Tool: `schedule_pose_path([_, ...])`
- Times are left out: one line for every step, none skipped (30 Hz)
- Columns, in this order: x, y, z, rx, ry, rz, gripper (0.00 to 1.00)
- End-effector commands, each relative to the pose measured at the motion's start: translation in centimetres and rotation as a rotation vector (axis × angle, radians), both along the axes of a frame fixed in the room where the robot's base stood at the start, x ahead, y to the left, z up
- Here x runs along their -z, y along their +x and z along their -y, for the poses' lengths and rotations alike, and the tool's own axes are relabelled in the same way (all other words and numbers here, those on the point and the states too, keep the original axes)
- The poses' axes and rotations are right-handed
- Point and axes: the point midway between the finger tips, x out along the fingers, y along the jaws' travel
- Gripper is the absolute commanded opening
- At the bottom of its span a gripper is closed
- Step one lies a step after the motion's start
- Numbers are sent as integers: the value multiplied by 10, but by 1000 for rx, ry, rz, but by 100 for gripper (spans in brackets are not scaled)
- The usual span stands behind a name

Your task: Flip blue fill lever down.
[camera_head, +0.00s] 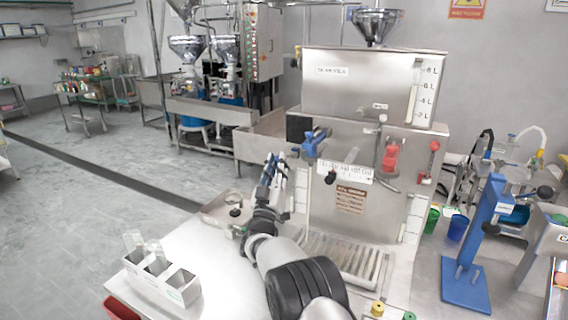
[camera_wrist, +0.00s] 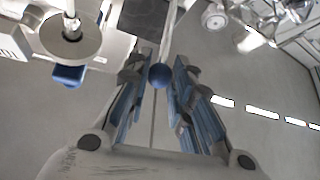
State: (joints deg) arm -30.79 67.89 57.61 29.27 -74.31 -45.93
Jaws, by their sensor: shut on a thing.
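The blue fill valve (camera_head: 315,143) is on the front of the steel machine, below its upper tank. Its lever ends in a round blue knob (camera_wrist: 159,75), which shows between my fingertips in the wrist view. My gripper (camera_head: 274,167) is just left of the valve, with its blue-padded fingers pointing up. In the wrist view my gripper (camera_wrist: 160,82) is shut on the knob. Blue valve parts also show at the upper left there (camera_wrist: 68,76). The lever's rod is mostly hidden in the head view.
A red valve (camera_head: 390,155) and a red-knobbed lever (camera_head: 434,147) are on the machine's right side. A slatted drip tray (camera_head: 375,270) is below. A grey three-part bin (camera_head: 180,283) stands at the front left. A blue stand (camera_head: 480,235) is at the right.

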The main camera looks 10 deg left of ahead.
Motion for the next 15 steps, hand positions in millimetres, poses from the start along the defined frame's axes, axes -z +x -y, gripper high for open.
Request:
schedule_pose_path([13, 5, 4, 4, -11, 1, 0])
schedule_pose_path([13, 5, 5, 5, -13, 16, 0])
schedule_pose_path([15, 5, 5, 5, -18, 30, 0])
schedule_pose_path([15, 5, 5, 4, -21, 41, 0])
schedule_pose_path([16, 5, 5, 5, -23, 50, 0])
schedule_pose_path([17, 5, 5, 5, -26, 61, 0])
schedule_pose_path([17, 5, 5, 6, -27, 69, 0])
schedule_pose_path([18, 5, 5, 5, -29, 76, 0])
schedule_pose_path([18, 4, 5, 5, -31, 81, 0])
schedule_pose_path([19, 5, 5, 6, -33, 86, 0])
schedule_pose_path([19, 5, 5, 5, -33, 90, 0])
schedule_pose_path([19, 5, 5, 6, -34, 93, 0])
schedule_pose_path([19, 5, 5, 6, -34, 95, 0])
schedule_pose_path([19, 5, 5, 6, -34, 96, 0])
schedule_pose_path([19, 5, 5, 6, -34, 97, 0])
